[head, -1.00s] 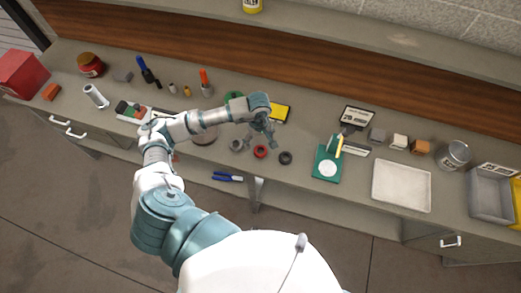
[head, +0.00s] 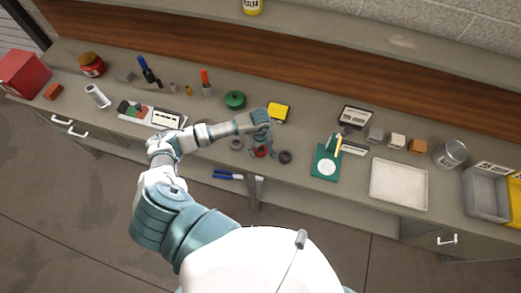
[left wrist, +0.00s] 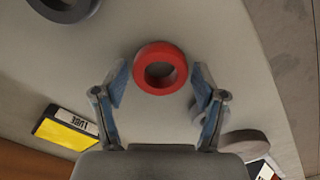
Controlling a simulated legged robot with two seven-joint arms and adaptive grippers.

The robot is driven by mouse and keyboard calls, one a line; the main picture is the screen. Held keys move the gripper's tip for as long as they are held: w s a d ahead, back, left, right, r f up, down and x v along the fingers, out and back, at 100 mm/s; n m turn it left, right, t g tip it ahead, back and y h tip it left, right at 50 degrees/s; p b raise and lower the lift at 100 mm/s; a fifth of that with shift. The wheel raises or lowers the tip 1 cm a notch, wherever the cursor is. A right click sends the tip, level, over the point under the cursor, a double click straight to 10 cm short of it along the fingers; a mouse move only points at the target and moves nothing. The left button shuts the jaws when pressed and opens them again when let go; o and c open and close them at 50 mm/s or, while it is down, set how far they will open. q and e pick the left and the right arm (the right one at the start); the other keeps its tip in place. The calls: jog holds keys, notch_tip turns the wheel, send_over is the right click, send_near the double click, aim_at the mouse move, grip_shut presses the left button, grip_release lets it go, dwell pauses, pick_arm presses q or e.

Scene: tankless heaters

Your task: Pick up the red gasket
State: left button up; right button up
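The red gasket (left wrist: 161,50) is a thick red ring lying flat on the grey bench. In the left wrist view it sits just ahead of and between the fingertips of my left gripper (left wrist: 160,88), which is open and empty. In the head view the red gasket (head: 260,152) shows partly under the left gripper (head: 261,148), whose fingers hang over it. I cannot tell the exact height of the fingers above the bench. My right gripper is not in view.
A dark ring (head: 285,157) lies right of the gasket and a grey ring (head: 236,144) left of it. A yellow-faced box (head: 278,113) stands behind. A green stand (head: 326,162) is further right. The bench front edge is close by.

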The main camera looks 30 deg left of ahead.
pick_arm(q)
jog(key=c, duration=0.7)
jog(key=shift+o, duration=0.2)
jog(key=shift+r, duration=0.1)
